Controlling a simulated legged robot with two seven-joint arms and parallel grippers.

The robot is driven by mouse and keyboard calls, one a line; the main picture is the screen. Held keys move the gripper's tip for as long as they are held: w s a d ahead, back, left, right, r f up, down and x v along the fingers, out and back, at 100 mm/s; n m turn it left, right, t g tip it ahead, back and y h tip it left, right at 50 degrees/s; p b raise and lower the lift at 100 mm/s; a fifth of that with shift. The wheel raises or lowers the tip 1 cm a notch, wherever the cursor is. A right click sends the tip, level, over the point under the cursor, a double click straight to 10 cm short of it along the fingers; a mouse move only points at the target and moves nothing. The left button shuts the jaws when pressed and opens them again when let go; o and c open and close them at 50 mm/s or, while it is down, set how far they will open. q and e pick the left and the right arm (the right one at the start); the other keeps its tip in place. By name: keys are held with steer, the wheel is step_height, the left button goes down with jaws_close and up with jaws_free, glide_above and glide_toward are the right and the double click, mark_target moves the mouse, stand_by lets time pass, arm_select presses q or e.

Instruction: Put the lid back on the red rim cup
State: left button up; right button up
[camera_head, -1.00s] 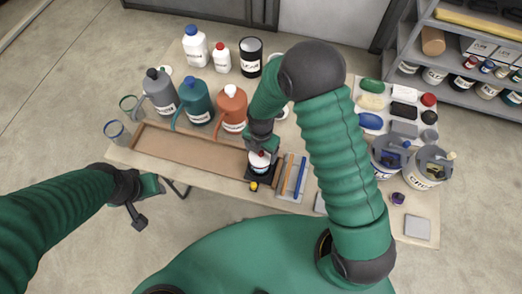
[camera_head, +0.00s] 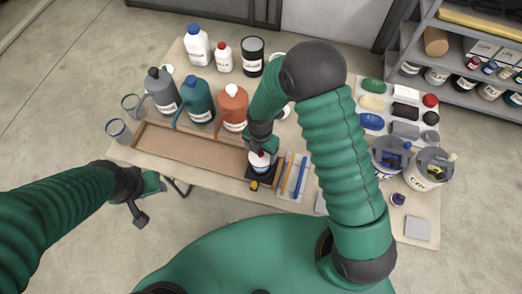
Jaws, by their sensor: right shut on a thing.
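A small white cup with a trace of red at its top (camera_head: 259,161) stands at a black square base (camera_head: 256,181) near the table's front edge. It seems to be the red rim cup. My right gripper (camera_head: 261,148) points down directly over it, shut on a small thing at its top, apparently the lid. The fingers hide most of that thing, so I cannot tell whether it touches the rim. My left gripper (camera_head: 150,201) is open and empty, off the table's front left side.
A shallow brown tray (camera_head: 190,158) lies left of the cup. Grey, teal and orange jugs (camera_head: 233,105) stand behind it. Two clear cups (camera_head: 118,131) are at the left edge. A pad with pens (camera_head: 293,176) is close right. Tubs (camera_head: 428,168) stand farther right.

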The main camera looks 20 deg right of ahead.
stand_by(0.3)
steer(key=shift+a, duration=0.1)
stand_by(0.5)
steer(key=o, duration=1.4)
steer(key=shift+c, duration=0.2)
step_height(320, 180, up, 7)
steer(key=p, duration=0.6)
steer(key=shift+p, duration=0.3)
